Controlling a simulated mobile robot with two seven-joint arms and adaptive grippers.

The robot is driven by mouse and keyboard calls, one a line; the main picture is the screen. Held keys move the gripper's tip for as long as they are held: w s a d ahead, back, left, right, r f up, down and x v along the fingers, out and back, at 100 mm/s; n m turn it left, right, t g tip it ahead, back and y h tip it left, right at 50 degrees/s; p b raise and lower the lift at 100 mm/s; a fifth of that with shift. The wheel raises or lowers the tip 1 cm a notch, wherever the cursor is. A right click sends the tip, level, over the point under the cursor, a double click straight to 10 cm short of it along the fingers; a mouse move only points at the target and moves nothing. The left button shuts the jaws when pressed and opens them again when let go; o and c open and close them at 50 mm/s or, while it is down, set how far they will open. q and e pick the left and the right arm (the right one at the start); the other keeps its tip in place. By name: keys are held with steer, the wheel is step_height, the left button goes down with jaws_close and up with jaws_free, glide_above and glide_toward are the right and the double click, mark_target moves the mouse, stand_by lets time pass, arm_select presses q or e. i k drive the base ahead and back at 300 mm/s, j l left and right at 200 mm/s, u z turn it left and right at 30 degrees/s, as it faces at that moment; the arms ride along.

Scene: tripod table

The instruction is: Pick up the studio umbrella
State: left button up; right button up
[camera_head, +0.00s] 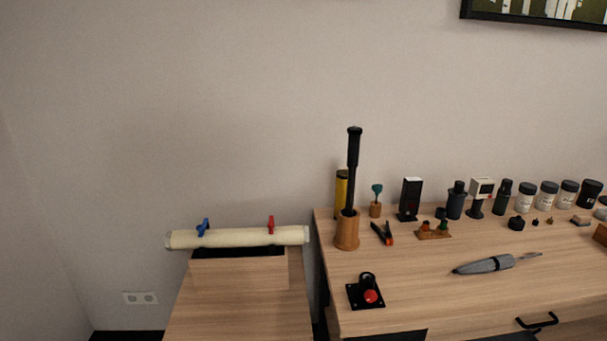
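A slim grey item with a pointed dark tip and a thin metal shaft, which looks like a folded studio umbrella (487,264), lies on the wooden table (430,300). Its tip points left and its shaft points right. Bare tabletop surrounds it. A long black rod (353,165) stands almost upright in a round wooden holder (346,232) at the table's left end; I cannot tell what it is. Neither of my grippers is in view.
A yellow cylinder, an orange-and-black clamp (383,233), and several bottles and jars line the table's back. A black plate with a red knob (371,296) lies front left. A lower wooden stand (240,272) at left carries a cream roll (240,237).

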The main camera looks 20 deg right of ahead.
mark_target(503, 262)
steer(key=z, duration=1.8)
steer(key=i+l+u, duration=0.1)
steer(key=i+l, duration=0.35)
